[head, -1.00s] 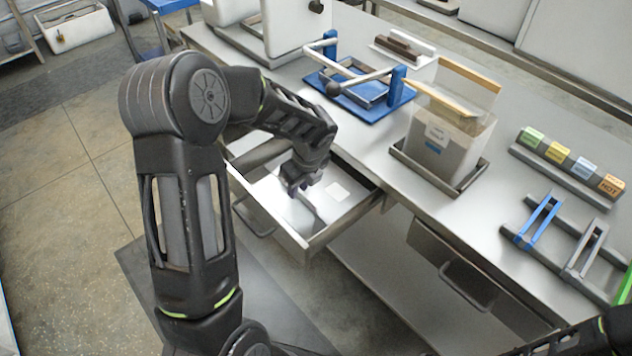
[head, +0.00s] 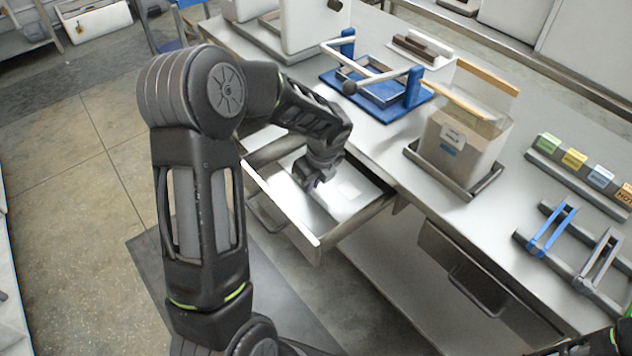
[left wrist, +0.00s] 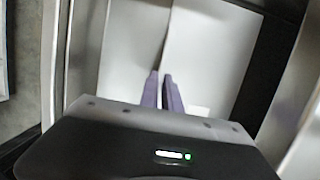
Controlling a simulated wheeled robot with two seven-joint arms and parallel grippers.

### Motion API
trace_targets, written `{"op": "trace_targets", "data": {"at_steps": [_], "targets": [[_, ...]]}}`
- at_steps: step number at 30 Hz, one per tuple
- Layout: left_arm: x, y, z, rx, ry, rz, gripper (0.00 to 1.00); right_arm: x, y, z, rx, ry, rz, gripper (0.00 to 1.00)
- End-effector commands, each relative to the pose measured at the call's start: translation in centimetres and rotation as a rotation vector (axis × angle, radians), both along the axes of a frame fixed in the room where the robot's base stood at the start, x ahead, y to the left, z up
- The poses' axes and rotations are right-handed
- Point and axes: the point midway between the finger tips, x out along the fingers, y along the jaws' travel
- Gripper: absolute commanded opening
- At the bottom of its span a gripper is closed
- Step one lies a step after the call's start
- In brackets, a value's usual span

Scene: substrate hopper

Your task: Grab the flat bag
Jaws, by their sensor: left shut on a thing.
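The flat bag is a pale, smooth sheet lying in the open drawer. It shows in the left wrist view (left wrist: 210,50) and in the head view (head: 345,205). My left gripper (head: 318,184) reaches down into the drawer. In the left wrist view its two purple-grey fingers (left wrist: 163,92) are nearly together at an edge between two pale surfaces. They are shut on the bag's edge, though the exact grip is hard to see. My right gripper is not in view.
The metal drawer (head: 300,236) stands open from the workbench, its walls close around my gripper. On the bench are a blue-based frame press (head: 380,112), a box in a tray (head: 455,150), coloured blocks (head: 573,158) and a blue-handled rack (head: 550,228).

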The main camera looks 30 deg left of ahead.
Motion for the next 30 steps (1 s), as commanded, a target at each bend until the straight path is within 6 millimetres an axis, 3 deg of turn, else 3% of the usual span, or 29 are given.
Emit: {"op": "trace_targets", "data": {"at_steps": [5,8,20,21,30], "targets": [[0.1,0.0,1.0,-0.001,-0.003,0.001,0.0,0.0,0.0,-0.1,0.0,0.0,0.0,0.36],[-0.9,0.3,1.0,0.0,0.0,0.001,0.0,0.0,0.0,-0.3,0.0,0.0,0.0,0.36],[-8.0,2.4,1.1,0.001,-0.002,0.002,0.0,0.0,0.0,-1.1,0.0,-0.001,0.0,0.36],[-7.6,2.4,2.5,0.002,-0.008,0.0,0.0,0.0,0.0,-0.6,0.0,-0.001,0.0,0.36],[-7.5,2.3,8.8,0.001,-0.006,0.0,0.0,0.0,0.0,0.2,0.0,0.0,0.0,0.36]]}}
